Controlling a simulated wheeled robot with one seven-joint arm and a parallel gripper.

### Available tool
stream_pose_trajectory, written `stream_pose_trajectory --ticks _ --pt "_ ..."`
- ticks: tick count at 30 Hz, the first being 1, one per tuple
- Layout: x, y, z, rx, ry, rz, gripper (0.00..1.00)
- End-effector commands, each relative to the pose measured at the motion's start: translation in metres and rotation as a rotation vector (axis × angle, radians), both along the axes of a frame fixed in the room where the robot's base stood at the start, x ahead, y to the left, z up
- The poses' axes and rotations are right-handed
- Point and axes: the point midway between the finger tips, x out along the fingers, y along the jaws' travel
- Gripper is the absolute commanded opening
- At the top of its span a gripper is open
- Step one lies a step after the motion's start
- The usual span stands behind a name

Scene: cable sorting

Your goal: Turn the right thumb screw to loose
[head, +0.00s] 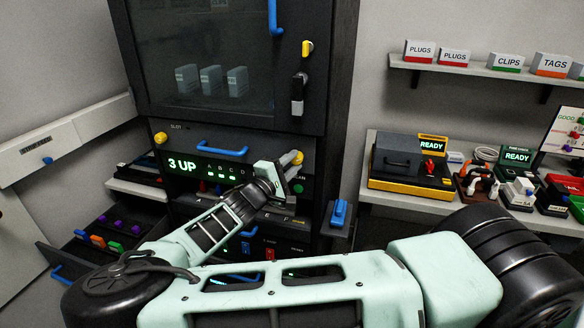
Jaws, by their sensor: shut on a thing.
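The right thumb screw (298,156) is a yellow knob at the right end of the slot panel in the black rack. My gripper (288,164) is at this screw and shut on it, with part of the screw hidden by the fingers. The left thumb screw (160,138), also yellow, stands clear at the panel's other end. The slot panel (235,160) between them has a blue handle (222,148) and a green display (183,165) reading "3 UP". How far the right screw is turned cannot be told.
A dark glass door (215,50) with a blue handle is above the panel. An open drawer (110,240) with coloured plugs is at left. A bench (400,198) with a yellow-black tester (410,165) is at right.

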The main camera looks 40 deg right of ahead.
Motion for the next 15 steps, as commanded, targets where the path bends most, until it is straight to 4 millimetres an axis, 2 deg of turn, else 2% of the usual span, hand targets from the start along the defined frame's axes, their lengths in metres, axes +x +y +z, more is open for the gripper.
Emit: stream_pose_trajectory --ticks 15 --pt "0.0001 0.0004 0.0013 0.232 -0.297 -0.001 0.05"
